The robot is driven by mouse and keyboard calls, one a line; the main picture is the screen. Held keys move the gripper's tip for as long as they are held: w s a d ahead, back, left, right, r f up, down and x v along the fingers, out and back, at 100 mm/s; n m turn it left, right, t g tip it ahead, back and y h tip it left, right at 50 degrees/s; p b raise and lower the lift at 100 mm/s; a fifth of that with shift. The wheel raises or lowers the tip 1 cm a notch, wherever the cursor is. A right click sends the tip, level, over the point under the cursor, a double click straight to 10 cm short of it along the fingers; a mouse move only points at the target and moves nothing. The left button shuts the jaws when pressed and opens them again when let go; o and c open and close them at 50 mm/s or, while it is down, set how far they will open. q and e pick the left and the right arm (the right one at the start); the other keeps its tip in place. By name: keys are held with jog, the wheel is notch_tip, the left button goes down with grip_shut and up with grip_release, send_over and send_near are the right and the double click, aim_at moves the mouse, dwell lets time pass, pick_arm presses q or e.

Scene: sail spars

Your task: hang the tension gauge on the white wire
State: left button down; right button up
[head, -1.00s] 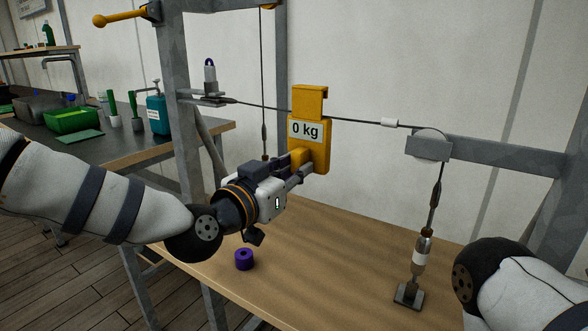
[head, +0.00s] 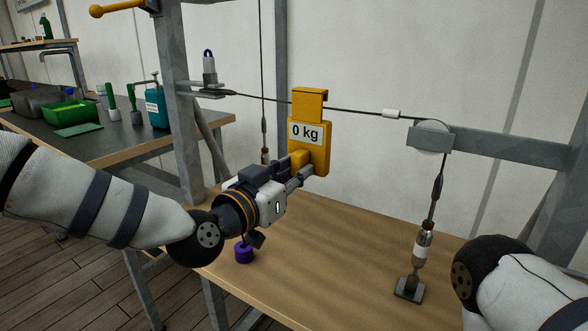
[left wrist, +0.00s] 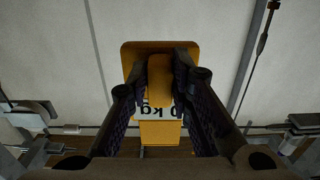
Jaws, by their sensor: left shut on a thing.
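The tension gauge (head: 309,150) is a yellow block with a "0 kg" label and a bent hook at its top. My left gripper (head: 296,167) is shut on the back or lower part of the gauge and holds it upright above the bench. A dark wire (head: 345,110) runs from the left post to a pulley at right, with a white sleeve (head: 392,114) on it. The hook overlaps the wire in the head view; whether they touch I cannot tell. The left wrist view shows the gauge (left wrist: 130,62) between the fingers. My right gripper is out of view.
A pulley block (head: 430,138) holds the wire's right end above a turnbuckle (head: 423,243) on the bench (head: 330,250). A purple ring (head: 244,253) lies on the bench below my left gripper. A vertical wire (head: 262,70) hangs behind. The middle of the bench is clear.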

pick_arm(q)
jog(key=shift+f, duration=0.35)
jog(key=c, duration=1.4)
grip_release()
jog(key=shift+o, duration=0.2)
jog(key=shift+f, duration=0.1)
jog(key=p+v, duration=0.3)
jog(key=v, duration=0.5)
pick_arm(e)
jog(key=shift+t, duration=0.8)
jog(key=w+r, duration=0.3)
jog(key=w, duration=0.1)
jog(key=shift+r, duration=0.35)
